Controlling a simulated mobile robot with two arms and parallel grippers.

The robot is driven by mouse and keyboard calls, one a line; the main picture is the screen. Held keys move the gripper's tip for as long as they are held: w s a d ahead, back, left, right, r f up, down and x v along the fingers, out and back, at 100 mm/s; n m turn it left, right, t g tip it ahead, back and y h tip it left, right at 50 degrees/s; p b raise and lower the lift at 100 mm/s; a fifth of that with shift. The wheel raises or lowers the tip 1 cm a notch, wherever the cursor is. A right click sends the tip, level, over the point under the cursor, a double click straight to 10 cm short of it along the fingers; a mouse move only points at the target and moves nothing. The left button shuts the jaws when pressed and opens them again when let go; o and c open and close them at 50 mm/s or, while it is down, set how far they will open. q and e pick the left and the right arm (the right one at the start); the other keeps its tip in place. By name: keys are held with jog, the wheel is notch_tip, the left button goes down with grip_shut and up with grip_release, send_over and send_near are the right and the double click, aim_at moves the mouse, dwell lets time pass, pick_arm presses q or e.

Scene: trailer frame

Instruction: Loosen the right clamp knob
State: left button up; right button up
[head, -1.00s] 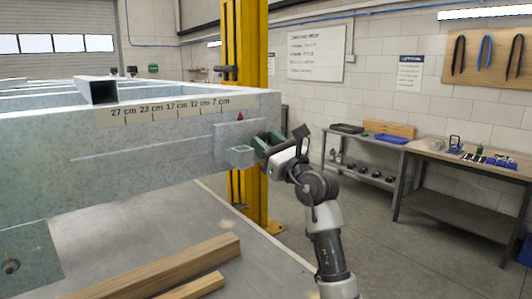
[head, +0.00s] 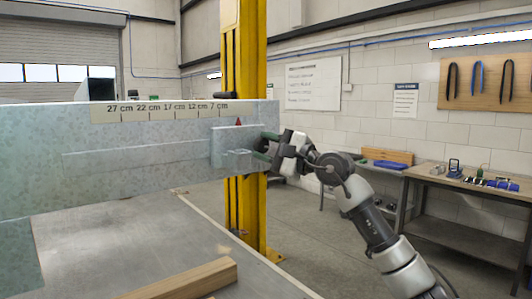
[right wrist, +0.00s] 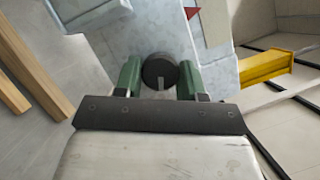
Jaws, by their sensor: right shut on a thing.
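The right clamp knob (right wrist: 159,72) is a dark round knob with a light mark pointing down in the right wrist view. It sits on the grey metal clamp plate (head: 232,147) at the right end of the trailer beam (head: 110,165). My right gripper (right wrist: 158,80) has a green finger on each side of the knob and is shut on it. In the head view the right gripper (head: 268,146) meets the plate's right side, and the knob is mostly hidden there. A red pointer (head: 238,122) stands above the plate under a centimetre scale (head: 165,110). My left gripper is not in view.
A yellow post (head: 243,60) stands just behind the beam's end. Wooden bars (head: 185,280) lie on the grey surface below the beam. A workbench (head: 465,185) with small tools stands at the right. Floor between is clear.

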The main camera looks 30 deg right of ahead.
jog(key=n+g, duration=0.1)
jog(key=n, duration=0.1)
jog(key=n+g+p, duration=0.1)
jog(key=n, duration=0.1)
jog(key=shift+r+n, duration=0.2)
jog(key=shift+n, duration=0.2)
jog(key=n+g+h+p, duration=0.1)
jog(key=n, duration=0.2)
jog(key=shift+p, duration=0.3)
jog(key=shift+n, duration=0.6)
jog(key=shift+f+g, duration=0.1)
jog(key=shift+g, duration=0.2)
jog(key=o, duration=0.9)
jog(key=shift+o, duration=0.2)
jog(key=shift+s, duration=0.15)
